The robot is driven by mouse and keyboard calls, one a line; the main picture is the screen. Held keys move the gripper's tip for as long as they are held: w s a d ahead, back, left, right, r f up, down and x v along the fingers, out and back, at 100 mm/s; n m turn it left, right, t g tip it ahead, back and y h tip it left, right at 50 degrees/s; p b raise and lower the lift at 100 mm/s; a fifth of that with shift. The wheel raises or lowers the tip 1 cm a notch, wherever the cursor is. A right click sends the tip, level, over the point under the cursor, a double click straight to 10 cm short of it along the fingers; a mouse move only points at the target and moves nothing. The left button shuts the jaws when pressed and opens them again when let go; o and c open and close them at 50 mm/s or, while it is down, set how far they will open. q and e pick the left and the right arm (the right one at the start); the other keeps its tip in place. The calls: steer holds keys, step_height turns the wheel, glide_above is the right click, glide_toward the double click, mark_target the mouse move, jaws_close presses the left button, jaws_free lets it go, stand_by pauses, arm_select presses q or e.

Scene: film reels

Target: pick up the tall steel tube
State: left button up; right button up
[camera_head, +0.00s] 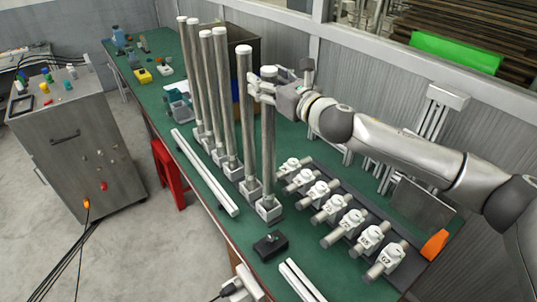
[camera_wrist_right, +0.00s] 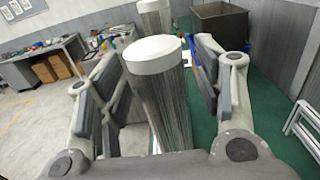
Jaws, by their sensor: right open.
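Several tall steel tubes with white caps stand upright in a row on the green bench, each in a small block base. The nearest tall steel tube (camera_head: 268,145) is at the right end of the row. My right gripper (camera_head: 262,88) is at its upper end, just below the cap. In the right wrist view this tube (camera_wrist_right: 160,95) stands between the two open fingers, with visible gaps at its sides. Its lower part is hidden there. My left gripper is not in view.
A neighbouring tube (camera_head: 245,120) stands close to the left. Pale bars (camera_head: 205,172) lie in front of the row. A rack of numbered clamps (camera_head: 345,220) is to the right, and a small black block (camera_head: 270,245) lies near the front edge.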

steer(key=shift+d, duration=0.1)
steer(key=shift+c, duration=0.5)
jaws_close()
steer(key=shift+r, duration=0.15)
